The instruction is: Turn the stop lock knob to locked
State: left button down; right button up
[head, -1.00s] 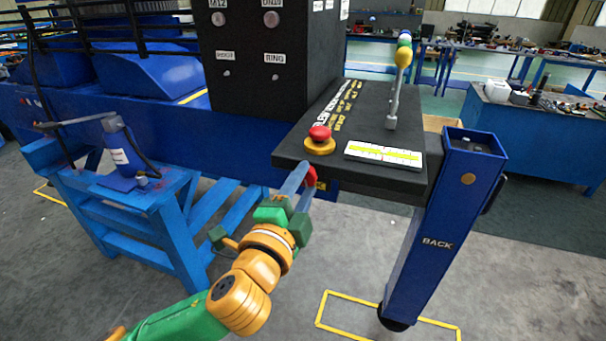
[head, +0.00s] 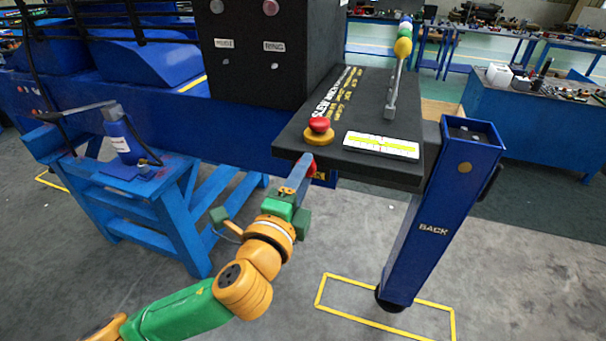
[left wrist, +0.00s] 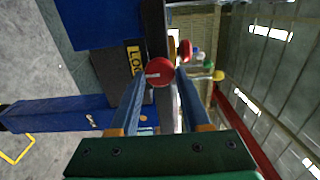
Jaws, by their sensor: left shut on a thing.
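The stop lock knob is a small red disc (left wrist: 160,72) with a pale mark on its face, seen between the fingertips in the left wrist view. In the head view only a bit of its red (head: 311,165) shows under the front edge of the black panel. My left gripper (head: 301,172) reaches up to it from below and is shut on it; the fingers hide most of it there. In the left wrist view the gripper (left wrist: 160,78) has a finger on each side of the knob. A partly hidden label (left wrist: 134,60) starting "LO" is beside it. My right gripper is not in view.
A red mushroom button (head: 319,125) on a yellow base stands on the black panel (head: 372,108), close above the gripper. A lever (head: 392,95) and a white-yellow strip (head: 381,146) are also there. A blue leg (head: 440,220) marked "BACK" stands at right.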

pick_arm(q)
jog(key=shift+c, duration=2)
grip_release()
jog(key=v, duration=0.7)
